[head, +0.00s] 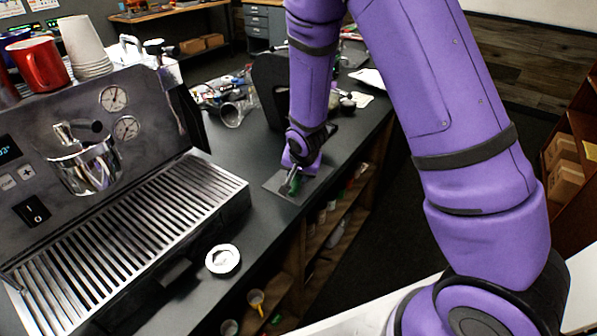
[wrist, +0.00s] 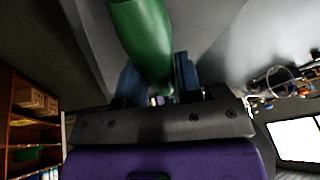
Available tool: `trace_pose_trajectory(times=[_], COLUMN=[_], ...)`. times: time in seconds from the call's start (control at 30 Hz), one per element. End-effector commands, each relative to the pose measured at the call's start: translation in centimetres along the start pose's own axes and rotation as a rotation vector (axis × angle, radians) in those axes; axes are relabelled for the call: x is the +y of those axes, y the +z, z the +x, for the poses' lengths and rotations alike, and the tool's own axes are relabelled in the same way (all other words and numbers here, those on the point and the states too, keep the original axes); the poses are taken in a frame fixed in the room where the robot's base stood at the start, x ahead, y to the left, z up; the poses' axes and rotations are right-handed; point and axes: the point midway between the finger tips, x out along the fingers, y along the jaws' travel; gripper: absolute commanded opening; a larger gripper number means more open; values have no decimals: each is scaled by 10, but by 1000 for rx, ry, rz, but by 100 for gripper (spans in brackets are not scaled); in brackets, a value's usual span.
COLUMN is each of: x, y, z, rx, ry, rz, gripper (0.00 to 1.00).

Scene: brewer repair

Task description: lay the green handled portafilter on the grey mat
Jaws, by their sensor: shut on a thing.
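The green handled portafilter shows its green handle (wrist: 145,38) in the wrist view, running from the top edge down between the fingers. My gripper (wrist: 158,78) is shut on this handle. In the head view my gripper (head: 293,178) is low over the grey mat (head: 275,185), which lies near the counter's right edge. A little green of the handle (head: 296,184) shows there at the fingers. The portafilter's metal head is hard to make out. I cannot tell whether the portafilter touches the mat.
A large espresso machine (head: 120,130) with a slatted drip tray (head: 140,235) stands left of the mat. A round white-topped item (head: 222,260) lies nearer on the dark counter. A clear jug (head: 232,113) and clutter lie farther back. Shelves (head: 335,230) are below the counter edge.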

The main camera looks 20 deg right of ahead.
Motion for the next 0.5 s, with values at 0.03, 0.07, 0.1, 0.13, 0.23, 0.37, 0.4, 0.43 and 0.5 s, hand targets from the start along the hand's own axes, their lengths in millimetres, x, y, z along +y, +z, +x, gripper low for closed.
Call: trace_pose_trajectory(times=[0.03,0.07,0.1,0.13,0.23,0.37,0.4,0.43,0.5], x=[0,0,0,0,0,0,0,1,1], y=[0,0,0,0,1,1,1,1,2], z=[0,1,1,1,2,3,4,4,5], rx=[0,0,0,0,0,0,0,0,0], ry=[-1,-1,0,-1,0,0,0,0,0], rz=[0,0,0,0,0,0,0,0,0], gripper=[0,0,0,0,0,0,0,0,0])
